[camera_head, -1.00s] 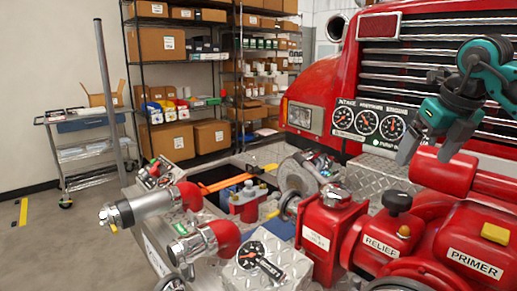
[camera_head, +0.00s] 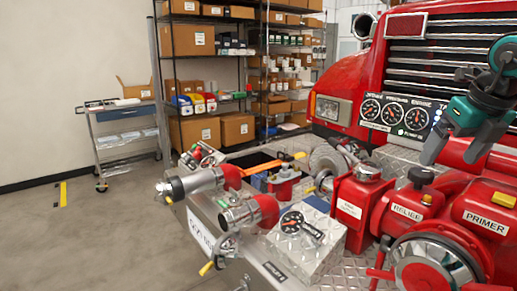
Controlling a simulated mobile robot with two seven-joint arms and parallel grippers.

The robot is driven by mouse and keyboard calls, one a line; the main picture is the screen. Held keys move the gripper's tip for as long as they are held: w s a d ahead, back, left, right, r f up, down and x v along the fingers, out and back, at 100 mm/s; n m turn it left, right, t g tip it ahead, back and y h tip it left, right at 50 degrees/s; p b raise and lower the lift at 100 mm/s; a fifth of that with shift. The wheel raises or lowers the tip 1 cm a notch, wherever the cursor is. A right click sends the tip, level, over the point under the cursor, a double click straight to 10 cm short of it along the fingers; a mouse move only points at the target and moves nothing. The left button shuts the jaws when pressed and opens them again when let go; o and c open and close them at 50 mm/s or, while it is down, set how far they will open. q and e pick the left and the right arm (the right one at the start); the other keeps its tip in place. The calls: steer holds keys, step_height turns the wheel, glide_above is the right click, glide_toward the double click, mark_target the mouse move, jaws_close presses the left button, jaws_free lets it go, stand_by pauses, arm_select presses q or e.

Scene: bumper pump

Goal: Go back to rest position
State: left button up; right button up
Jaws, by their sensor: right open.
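My right gripper (camera_head: 456,148) is teal and dark grey, comes in at the upper right and points down with its two fingers apart. Nothing shows between the fingers. It appears in front of the fire truck's grille (camera_head: 435,75) and above the red pump parts. My left gripper is out of view. The red pump assembly has a RELIEF unit (camera_head: 405,212), a PRIMER unit (camera_head: 490,218) and a large round cap (camera_head: 425,270). No contact between the gripper and these parts can be made out.
Hose outlets (camera_head: 190,183) stick out at the bumper's left end. A gauge panel (camera_head: 395,112) sits beside the headlight. A wire shelf with boxes (camera_head: 200,130) and a cart (camera_head: 125,135) stand behind. The floor (camera_head: 90,240) at left is clear.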

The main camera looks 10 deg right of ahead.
steer(key=w+a+f+n+y, duration=0.25)
steer(key=a+f, duration=0.25)
steer(key=a, duration=0.3)
steer(key=w+a+f+n+y, duration=0.1)
steer(key=a+f+y, duration=0.3)
steer(key=a, duration=0.4)
steer(key=s+a+f+m+t+y, duration=0.1)
steer(key=s+a+f+m+y, duration=0.15)
steer(key=a+y, duration=0.5)
steer(key=s+a+f+m+t+y, duration=0.1)
steer(key=a+f+m+y, duration=0.3)
steer(key=a, duration=0.7)
steer(key=s+d+f+m+t+h, duration=0.25)
steer(key=f+m+t+h, duration=0.3)
steer(key=f+m, duration=0.4)
steer(key=s+d+f+m+t+h, duration=0.1)
steer(key=d+f+m+t+h, duration=0.35)
steer(key=m, duration=0.85)
steer(key=s+d+f+m+g+h, duration=0.1)
steer(key=s+f+m+g+h, duration=0.4)
steer(key=s+f, duration=0.7)
step_height(320, 180, down, 3)
steer(key=shift+s+f+m+g+h, duration=0.15)
steer(key=shift+s+m+g+h, duration=0.15)
steer(key=shift+m, duration=0.55)
